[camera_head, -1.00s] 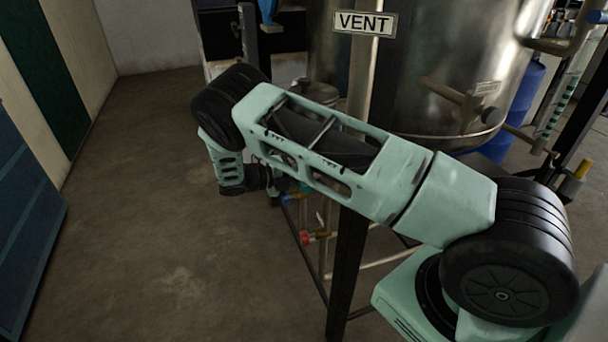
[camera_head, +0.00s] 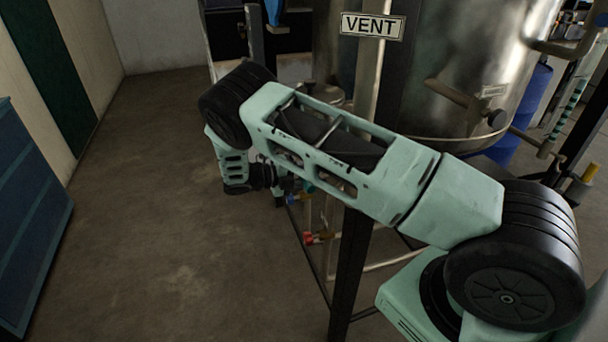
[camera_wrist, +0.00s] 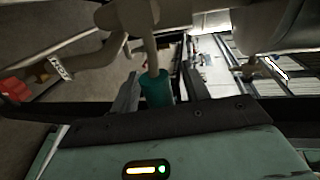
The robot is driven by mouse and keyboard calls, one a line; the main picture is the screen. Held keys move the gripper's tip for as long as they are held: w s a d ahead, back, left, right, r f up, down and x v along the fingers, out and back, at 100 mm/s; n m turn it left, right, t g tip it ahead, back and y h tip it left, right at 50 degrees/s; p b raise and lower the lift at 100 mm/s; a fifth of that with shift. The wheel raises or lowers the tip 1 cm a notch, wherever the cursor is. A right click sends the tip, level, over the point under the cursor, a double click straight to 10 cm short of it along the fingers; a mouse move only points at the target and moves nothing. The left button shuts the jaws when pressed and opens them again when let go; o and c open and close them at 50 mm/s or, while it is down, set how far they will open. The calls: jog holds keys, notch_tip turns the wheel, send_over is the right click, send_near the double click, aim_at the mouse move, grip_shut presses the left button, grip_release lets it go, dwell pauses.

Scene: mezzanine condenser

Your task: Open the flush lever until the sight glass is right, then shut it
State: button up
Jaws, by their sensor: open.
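My gripper (camera_wrist: 160,78) is open in the wrist view, with one dark finger on each side of a teal sleeve (camera_wrist: 156,90) on a pale metal rod. I cannot tell whether the fingers touch it. The sleeve may be the flush lever's grip, but no label is readable there. In the head view the gripper (camera_head: 288,184) is small and partly hidden behind my arm, close to a teal piece (camera_head: 309,188) on the pipework. A tube with green and pale bands (camera_head: 567,112) at the right may be the sight glass; its level is not readable.
A steel tank (camera_head: 455,70) on a dark frame (camera_head: 349,275) stands behind my arm, with a VENT sign (camera_head: 372,26) on a pipe. Blue (camera_head: 293,199) and red (camera_head: 310,238) valve handles sit below my gripper. Open floor lies left, beside a blue cabinet (camera_head: 30,225).

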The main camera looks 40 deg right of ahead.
jog(key=b+v, duration=0.4)
jog(key=v, duration=1.3)
jog(key=shift+a, duration=0.25)
jog(key=shift+w+r, duration=0.1)
jog(key=shift+w, duration=0.05)
